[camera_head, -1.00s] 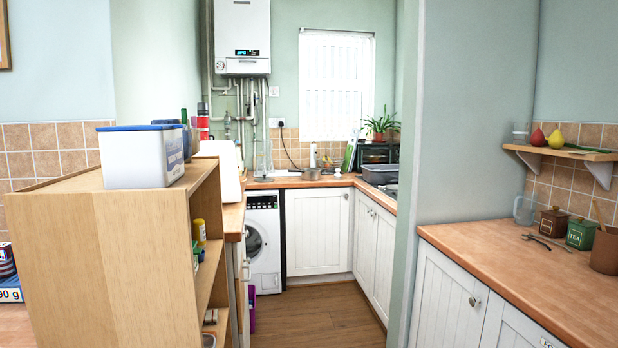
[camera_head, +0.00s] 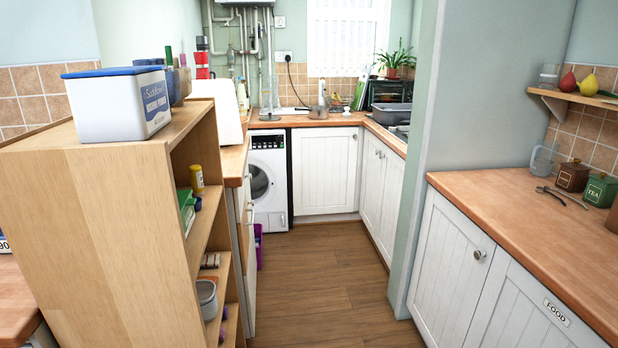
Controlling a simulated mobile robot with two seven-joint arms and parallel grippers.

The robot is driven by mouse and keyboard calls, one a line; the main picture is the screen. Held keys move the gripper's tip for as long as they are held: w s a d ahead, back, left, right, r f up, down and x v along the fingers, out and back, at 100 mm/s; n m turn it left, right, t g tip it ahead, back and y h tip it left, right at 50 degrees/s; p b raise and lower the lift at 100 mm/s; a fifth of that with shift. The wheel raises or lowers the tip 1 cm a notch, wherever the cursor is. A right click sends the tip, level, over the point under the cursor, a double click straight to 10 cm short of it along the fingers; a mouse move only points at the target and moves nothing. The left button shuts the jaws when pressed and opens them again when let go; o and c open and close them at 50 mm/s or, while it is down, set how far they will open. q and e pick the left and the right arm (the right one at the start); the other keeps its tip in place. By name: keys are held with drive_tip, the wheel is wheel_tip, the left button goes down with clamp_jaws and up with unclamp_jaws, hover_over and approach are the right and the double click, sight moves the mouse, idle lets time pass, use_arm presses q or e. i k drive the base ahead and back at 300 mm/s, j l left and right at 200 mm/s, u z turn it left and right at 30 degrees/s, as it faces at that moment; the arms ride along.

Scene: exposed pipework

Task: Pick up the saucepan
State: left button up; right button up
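A small metallic pan (camera_head: 318,112), which looks like the saucepan, sits on the far wooden counter below the window. It is small and distant, so its handle is hard to make out. A grey round pot or tin (camera_head: 207,298) sits on a low shelf of the wooden shelf unit; I cannot tell exactly what it is. Neither of my grippers is in view.
The wooden shelf unit (camera_head: 110,240) stands close at the left, with a blue-lidded tub (camera_head: 118,103) on top. A counter (camera_head: 530,225) over white cupboards is at the right. Wooden floor (camera_head: 325,285) lies clear between them, leading to the washing machine (camera_head: 267,185) and far counter.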

sight(315, 112)
drive_tip(key=i+l+z, duration=0.25)
drive_tip(key=i, duration=0.35)
drive_tip(key=i+l+z, duration=0.1)
drive_tip(key=i+z, duration=0.15)
drive_tip(key=i, duration=0.35)
drive_tip(key=i+u, duration=0.25)
drive_tip(key=i, duration=0.4)
drive_tip(key=i+l+u, duration=0.2)
drive_tip(key=i, duration=0.5)
drive_tip(key=i+j, duration=0.1)
drive_tip(key=i, duration=0.6)
drive_tip(key=i+j, duration=0.15)
drive_tip(key=i, duration=0.5)
drive_tip(key=i+j+z, duration=0.15)
drive_tip(key=i+z, duration=0.25)
drive_tip(key=i+j+z, duration=0.45)
drive_tip(key=i+l, duration=0.05)
drive_tip(key=l, duration=0.05)
